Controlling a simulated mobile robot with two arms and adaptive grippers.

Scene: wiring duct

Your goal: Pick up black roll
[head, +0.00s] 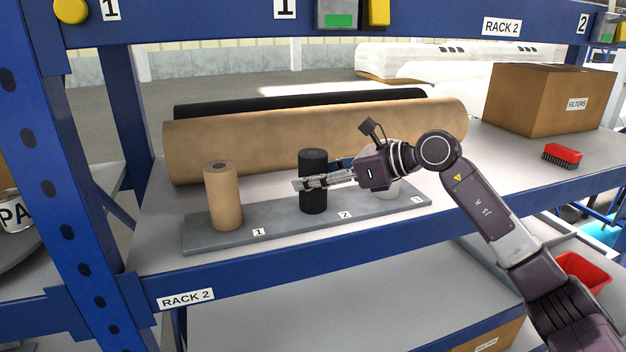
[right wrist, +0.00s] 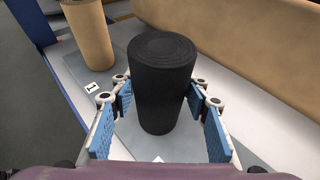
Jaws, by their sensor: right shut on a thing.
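The black roll (head: 313,168) stands upright at the middle position of a grey numbered board (head: 285,225) on the rack shelf. My right gripper (head: 318,183) reaches in from the right, with its fingers around the roll at about mid-height. In the right wrist view the black roll (right wrist: 160,85) stands between the two blue-padded fingers (right wrist: 160,112), which are shut on it. The roll's base appears to be at the board. My left gripper is not in view.
A tan roll (head: 222,196) stands left of the black roll, at label 1. Large tan (head: 300,135) and black (head: 300,102) rolls lie behind. A cardboard box (head: 548,98) and red brush (head: 562,156) are at right.

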